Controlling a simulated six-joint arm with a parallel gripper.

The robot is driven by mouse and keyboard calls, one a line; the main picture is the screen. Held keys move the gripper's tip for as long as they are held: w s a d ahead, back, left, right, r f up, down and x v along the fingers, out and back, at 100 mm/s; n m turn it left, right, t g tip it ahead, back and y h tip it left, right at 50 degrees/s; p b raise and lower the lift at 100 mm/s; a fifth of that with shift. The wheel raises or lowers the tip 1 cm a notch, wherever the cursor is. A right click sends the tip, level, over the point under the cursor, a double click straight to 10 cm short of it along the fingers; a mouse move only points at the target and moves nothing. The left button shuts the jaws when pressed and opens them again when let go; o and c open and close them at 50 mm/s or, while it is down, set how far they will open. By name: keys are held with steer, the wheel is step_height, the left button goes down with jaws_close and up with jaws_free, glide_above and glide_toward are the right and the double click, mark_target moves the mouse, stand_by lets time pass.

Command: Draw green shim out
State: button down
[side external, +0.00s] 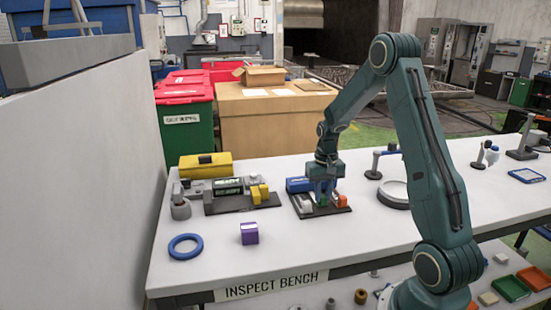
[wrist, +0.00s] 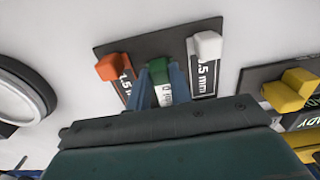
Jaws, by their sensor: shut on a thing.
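The green shim (wrist: 159,66) has a green end block and a white label, mostly hidden between my fingers. My gripper (wrist: 160,77) is shut on it, one blue finger on each side. In the side external view my gripper (side external: 323,187) is low over the dark shim holder (side external: 335,212), and the green shim (side external: 322,201) shows beneath it. The holder's bare dark face also shows in the wrist view (wrist: 120,46). An orange shim (wrist: 113,67) and a white shim marked 0.5 mm (wrist: 205,46) flank the green one. I cannot tell how far the green shim sits in its slot.
A blue block (side external: 298,185) stands close behind the holder. A dark fixture with yellow blocks (side external: 259,193) is to the left, and a round grey ring (side external: 394,194) to the right. A purple cube (side external: 249,234) and blue ring (side external: 185,246) lie front left. The bench's front middle is clear.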

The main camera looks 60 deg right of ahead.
steer(key=shift+s+a, duration=0.85)
steer(key=shift+s, duration=0.05)
steer(key=c, duration=1.2)
jaws_free()
steer(key=shift+c, duration=0.2)
steer(key=shift+r, duration=0.15)
step_height(320, 180, up, 14)
steer(key=shift+f, duration=0.2)
steer(key=shift+a, duration=0.1)
